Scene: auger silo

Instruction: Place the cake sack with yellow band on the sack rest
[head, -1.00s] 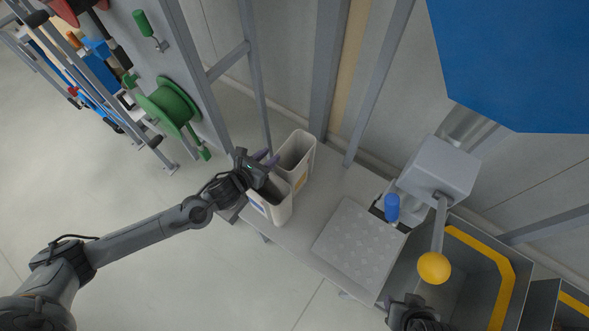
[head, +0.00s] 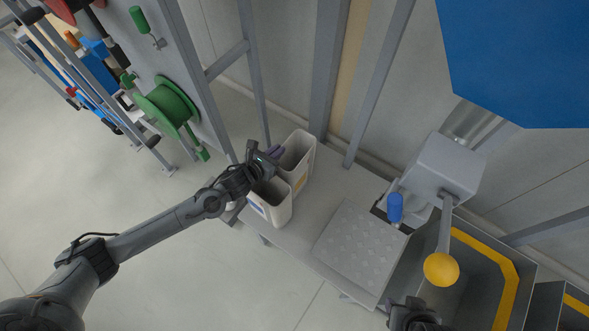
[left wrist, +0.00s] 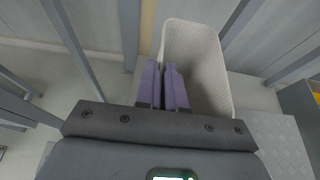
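I do not see the cake sack with yellow band in either view. My left gripper (head: 274,152) is over the rear pale bin (head: 303,150), which has a yellow label. In the left wrist view, its two purple fingers (left wrist: 163,86) are nearly together, with nothing visible between them, and the pale bin (left wrist: 212,55) opens just beyond them. A dimpled grey plate (head: 360,247) on the bench may be the sack rest; I cannot be sure. My right gripper (head: 412,318) is only partly in view at the bottom edge; its fingers are hidden.
A second pale bin (head: 268,207) with a blue label stands in front. A grey lever with a yellow ball (head: 441,269) and a blue handle (head: 395,207) stand right of the plate. A yellow-edged grey bin (head: 495,262) is further right. A green reel (head: 166,104) hangs at the left.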

